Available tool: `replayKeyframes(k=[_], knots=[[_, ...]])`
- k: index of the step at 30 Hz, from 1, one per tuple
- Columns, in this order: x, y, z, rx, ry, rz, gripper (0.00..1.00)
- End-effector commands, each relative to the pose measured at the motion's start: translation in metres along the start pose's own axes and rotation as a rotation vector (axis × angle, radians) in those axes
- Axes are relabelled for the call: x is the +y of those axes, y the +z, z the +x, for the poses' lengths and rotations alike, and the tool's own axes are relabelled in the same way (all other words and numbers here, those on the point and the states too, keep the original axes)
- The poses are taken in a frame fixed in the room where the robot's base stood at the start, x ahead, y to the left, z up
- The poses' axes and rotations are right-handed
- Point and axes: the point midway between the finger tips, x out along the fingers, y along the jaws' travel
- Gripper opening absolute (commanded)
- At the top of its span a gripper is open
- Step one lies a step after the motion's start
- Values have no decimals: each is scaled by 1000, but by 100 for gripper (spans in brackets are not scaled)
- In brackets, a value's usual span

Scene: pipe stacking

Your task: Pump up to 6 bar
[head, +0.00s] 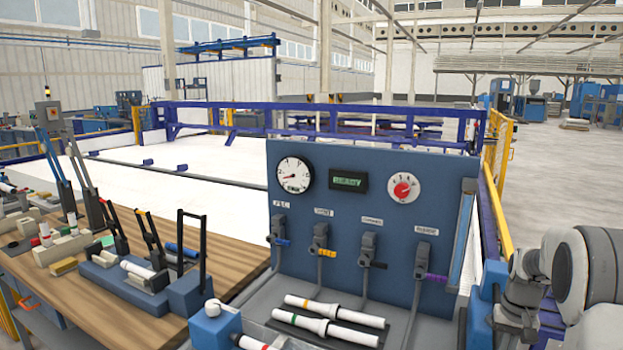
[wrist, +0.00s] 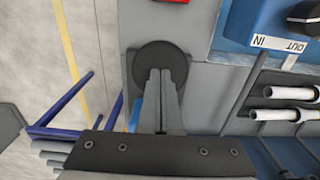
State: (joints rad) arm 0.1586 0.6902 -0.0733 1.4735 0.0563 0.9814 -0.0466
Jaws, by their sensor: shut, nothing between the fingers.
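A blue test panel (head: 335,235) stands upright in the head view. It carries a white round gauge (head: 293,175) whose scale is too small to read, a display (head: 348,181) reading READY and a red-centred dial (head: 403,188). My gripper (wrist: 161,72) is shut and empty in the wrist view. Its fingertips overlap a round black disc (wrist: 160,55) on a grey surface; I cannot tell whether they touch it. Part of a red thing (wrist: 173,1) shows at the top edge. I cannot tell which part is the pump. The fingers are not visible in the head view.
Several valves with coloured levers (head: 319,245) line the panel. A blue box with IN and OUT labels (wrist: 270,25) is nearby. A wooden bench (head: 95,300) with tools stands left.

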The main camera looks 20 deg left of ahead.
Motion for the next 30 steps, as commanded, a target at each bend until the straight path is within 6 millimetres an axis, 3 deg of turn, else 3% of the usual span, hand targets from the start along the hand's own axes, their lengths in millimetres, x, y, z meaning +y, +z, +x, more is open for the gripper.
replayKeyframes(k=[19,30], knots=[[0,7,-86,2,0,0,0],[0,8,-89,1,0,0,0]])
